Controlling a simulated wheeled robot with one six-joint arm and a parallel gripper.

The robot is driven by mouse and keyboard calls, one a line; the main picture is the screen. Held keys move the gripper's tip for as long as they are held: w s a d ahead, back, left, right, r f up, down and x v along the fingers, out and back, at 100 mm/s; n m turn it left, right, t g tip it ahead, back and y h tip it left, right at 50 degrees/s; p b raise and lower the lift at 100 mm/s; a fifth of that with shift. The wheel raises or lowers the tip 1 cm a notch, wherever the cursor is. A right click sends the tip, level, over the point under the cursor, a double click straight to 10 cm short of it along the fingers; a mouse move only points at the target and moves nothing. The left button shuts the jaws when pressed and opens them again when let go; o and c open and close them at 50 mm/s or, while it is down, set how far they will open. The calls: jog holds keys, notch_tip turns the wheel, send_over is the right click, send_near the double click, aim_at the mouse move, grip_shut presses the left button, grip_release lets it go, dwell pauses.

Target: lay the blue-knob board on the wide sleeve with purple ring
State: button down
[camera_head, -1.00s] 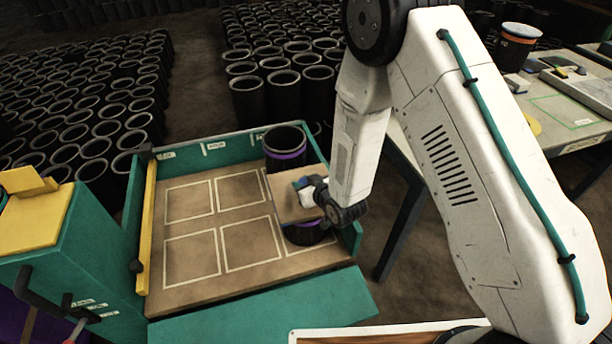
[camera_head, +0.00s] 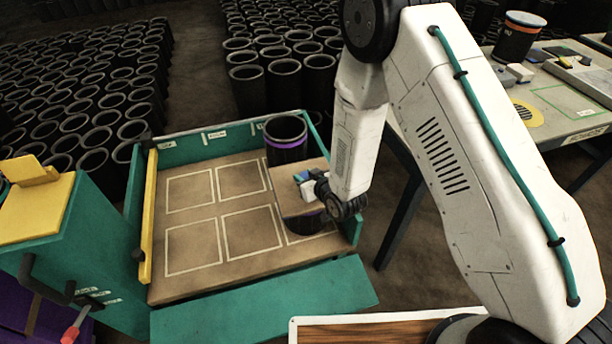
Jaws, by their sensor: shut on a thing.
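My gripper (camera_head: 307,185) is shut on the blue knob (camera_head: 303,176) of a flat, brownish board (camera_head: 290,202). The board is over the right side of the teal-walled tray. A dark sleeve with a purple ring (camera_head: 286,143) stands upright behind the board, at the tray's back right, its open top uncovered. A second dark sleeve (camera_head: 306,223) shows below the board's front edge, with a trace of purple; the board hides its top. I cannot tell whether the board touches this sleeve, nor which of the two is wider.
The tray floor (camera_head: 195,228) has several outlined squares, bare on the left. A yellow bar (camera_head: 147,215) runs along its left side. A teal cabinet (camera_head: 75,240) stands at left. A table (camera_head: 560,118) at right holds an orange-ringed sleeve (camera_head: 518,38). Many black sleeves stand behind.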

jog(key=shift+f, duration=0.25)
jog(key=c, duration=0.9)
grip_release()
jog(key=shift+f, duration=0.1)
